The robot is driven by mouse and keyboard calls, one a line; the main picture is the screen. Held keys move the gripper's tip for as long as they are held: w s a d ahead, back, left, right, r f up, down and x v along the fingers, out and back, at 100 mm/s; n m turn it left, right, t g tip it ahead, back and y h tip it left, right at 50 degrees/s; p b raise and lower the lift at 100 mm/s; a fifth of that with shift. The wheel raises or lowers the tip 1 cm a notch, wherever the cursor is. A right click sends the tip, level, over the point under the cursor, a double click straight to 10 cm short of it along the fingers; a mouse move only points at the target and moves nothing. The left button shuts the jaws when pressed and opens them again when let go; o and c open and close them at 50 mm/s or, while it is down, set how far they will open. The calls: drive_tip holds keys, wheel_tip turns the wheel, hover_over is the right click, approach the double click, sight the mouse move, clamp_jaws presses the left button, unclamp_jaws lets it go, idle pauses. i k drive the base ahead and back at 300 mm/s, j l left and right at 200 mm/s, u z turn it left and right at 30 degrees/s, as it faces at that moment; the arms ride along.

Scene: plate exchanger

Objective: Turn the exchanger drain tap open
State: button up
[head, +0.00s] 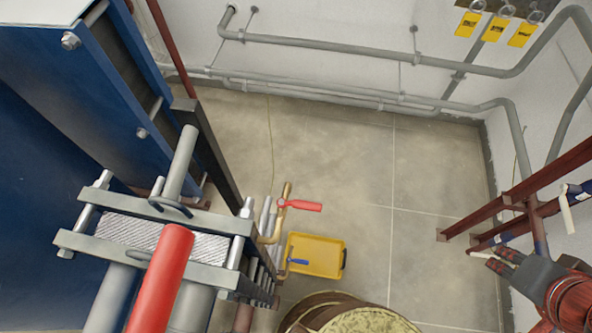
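A small tap with a red lever (303,205) sits on a brass pipe right of the plate exchanger's end frame (205,273). Its lever points right, across the pipe. A second small tap with a blue lever (299,261) shows just below it, over the left part of a yellow tray (327,252). No label shows which is the drain tap. My gripper (488,259) is at the lower right, dark with red parts, well apart from both taps. Its fingers point left, and their gap is unclear. I see nothing held in it.
A large red bar (162,280) crosses the exchanger in the foreground. A round drum (345,315) stands at the bottom centre. A dark red steel frame (525,200) is close to my gripper. Grey pipes (380,58) run along the back wall. The concrete floor (350,165) between is clear.

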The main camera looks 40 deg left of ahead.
sight(289, 259)
drive_tip(key=l+u, duration=0.1)
drive_tip(key=u, duration=1.55)
drive_tip(key=k+j+u, duration=0.2)
drive_tip(key=k+u, duration=0.15)
drive_tip(key=k, duration=0.25)
drive_tip(key=l+u, duration=0.4)
drive_tip(key=l, duration=0.15)
drive_tip(key=k+l+u, duration=0.1)
drive_tip(key=l+u, duration=0.25)
drive_tip(key=l, duration=0.15)
